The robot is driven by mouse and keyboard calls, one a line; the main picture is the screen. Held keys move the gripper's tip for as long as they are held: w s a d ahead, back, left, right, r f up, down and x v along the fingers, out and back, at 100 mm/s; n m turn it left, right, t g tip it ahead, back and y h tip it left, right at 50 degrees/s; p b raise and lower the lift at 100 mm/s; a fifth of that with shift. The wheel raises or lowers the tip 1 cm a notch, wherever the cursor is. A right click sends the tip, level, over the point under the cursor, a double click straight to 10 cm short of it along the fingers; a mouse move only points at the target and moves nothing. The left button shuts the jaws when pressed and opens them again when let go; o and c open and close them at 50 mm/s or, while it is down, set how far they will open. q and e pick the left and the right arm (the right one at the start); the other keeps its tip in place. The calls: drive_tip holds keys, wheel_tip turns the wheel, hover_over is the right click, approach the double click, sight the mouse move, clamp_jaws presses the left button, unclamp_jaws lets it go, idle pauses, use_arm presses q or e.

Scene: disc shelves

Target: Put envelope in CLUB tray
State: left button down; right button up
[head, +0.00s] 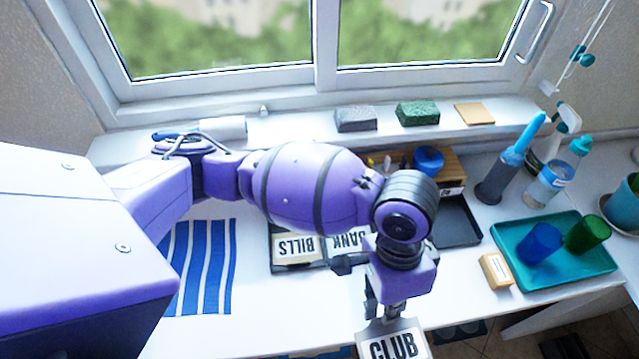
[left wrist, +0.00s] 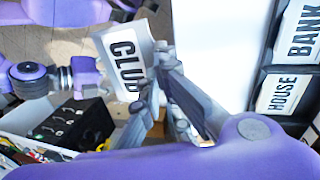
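A white envelope marked CLUB (head: 394,346) hangs below my left gripper (head: 384,312) at the table's front edge, cut off by the bottom of the head view. In the left wrist view the CLUB envelope (left wrist: 122,58) is pinched in the fingers of my left gripper (left wrist: 162,92), tilted, off the tabletop. Black trays with labels stand on the table: BILLS (head: 297,248) and BANK (head: 350,238) in the head view, HOUSE (left wrist: 284,93) in the left wrist view. No tray label reading CLUB shows; my left arm covers part of the tray area.
A teal tray (head: 508,232) with a blue cup (head: 540,242) and a green cup (head: 587,234) stands at the right. A small tan box (head: 496,270) lies beside it. A blue striped cloth (head: 205,265) lies at the left. Bare white table lies in front of the trays.

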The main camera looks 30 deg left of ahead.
use_arm(q)
drive_tip(key=w+a+r+n+t+p, duration=0.1)
drive_tip(key=w+a+r+n, duration=0.4)
drive_tip(key=a, duration=0.4)
drive_tip(key=w+a+r+n+t+h+p, duration=0.1)
drive_tip(key=w+a+r+n, duration=0.4)
drive_tip(key=a+r, duration=0.3)
drive_tip(key=shift+w+a+r, duration=0.3)
drive_tip(key=shift+w+a, duration=0.05)
drive_tip(key=shift+w, duration=0.15)
